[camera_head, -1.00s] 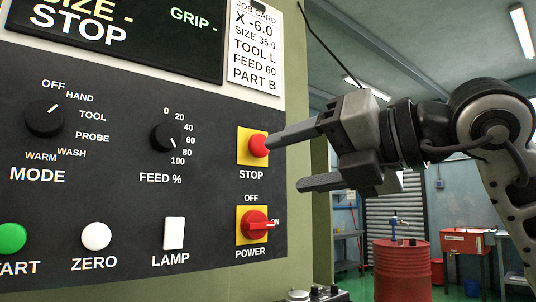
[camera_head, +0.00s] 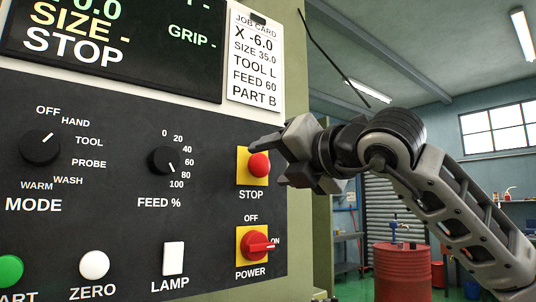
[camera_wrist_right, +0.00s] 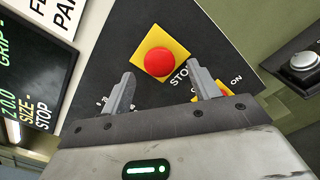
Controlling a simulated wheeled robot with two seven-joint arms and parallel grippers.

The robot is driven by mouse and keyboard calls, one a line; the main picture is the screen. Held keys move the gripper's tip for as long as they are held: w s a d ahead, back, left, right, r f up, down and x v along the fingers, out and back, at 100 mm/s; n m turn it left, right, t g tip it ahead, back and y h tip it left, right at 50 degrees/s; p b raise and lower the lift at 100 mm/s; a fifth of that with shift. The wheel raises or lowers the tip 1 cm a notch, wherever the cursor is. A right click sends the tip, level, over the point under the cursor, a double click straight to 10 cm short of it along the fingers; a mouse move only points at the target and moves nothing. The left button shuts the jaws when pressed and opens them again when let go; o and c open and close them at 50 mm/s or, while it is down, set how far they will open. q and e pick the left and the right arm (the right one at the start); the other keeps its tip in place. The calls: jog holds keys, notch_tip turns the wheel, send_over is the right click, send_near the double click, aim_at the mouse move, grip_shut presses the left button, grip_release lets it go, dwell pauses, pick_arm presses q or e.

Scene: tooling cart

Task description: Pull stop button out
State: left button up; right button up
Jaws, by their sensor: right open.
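The red stop button (camera_head: 259,165) sits on a yellow square plate (camera_head: 244,179) on the black control panel, above the word STOP. My right gripper (camera_head: 268,163) is open at the button in the head view, one finger beyond its upper side and the other at its lower right. In the right wrist view the red button (camera_wrist_right: 159,62) lies ahead of the open fingers (camera_wrist_right: 160,92), between their lines, with nothing held. I cannot tell whether the fingers touch the button. My left gripper is not in view.
The red power switch (camera_head: 257,245) sits just below the stop button. The feed dial (camera_head: 165,160) and mode dial (camera_head: 40,148) are to the left, with a lamp switch (camera_head: 173,258) below. A red drum (camera_head: 402,272) stands in the room behind. The display (camera_head: 115,35) reads STOP.

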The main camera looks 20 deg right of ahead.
aim_at(257, 165)
jog(key=shift+x, duration=0.95)
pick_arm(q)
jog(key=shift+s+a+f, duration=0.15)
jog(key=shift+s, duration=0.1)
pick_arm(e)
jog(key=shift+w+a, duration=0.1)
jog(key=shift+w, duration=0.15)
